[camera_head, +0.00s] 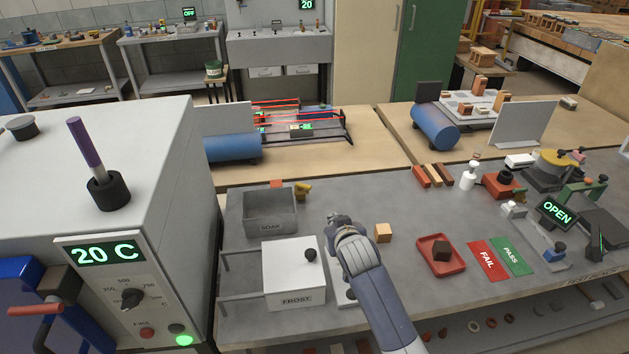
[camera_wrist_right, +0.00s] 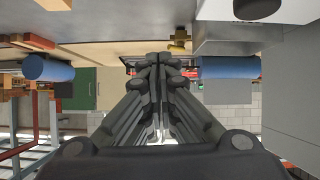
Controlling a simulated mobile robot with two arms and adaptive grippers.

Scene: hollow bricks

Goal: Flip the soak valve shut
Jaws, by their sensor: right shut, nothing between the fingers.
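The grey open tank labelled SOAK (camera_head: 268,226) stands on the left of the grey bench. A yellow brass valve (camera_head: 302,189) sits at its back right corner. It also shows in the right wrist view (camera_wrist_right: 180,42), beyond the fingertips. An orange-red piece (camera_head: 276,183) shows behind the tank's back rim; I cannot tell if it belongs to the valve. My right gripper (camera_head: 339,220) is shut and empty over the bench, right of the tank and nearer than the valve, apart from both. Its closed fingers show in the wrist view (camera_wrist_right: 158,62). My left gripper is not in view.
The white FROST box (camera_head: 295,275) with a black knob stands in front of the tank. A tan block (camera_head: 383,233) lies right of my gripper. A red tray (camera_head: 441,256) holds a dark block. The grey furnace (camera_head: 60,180) stands at left.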

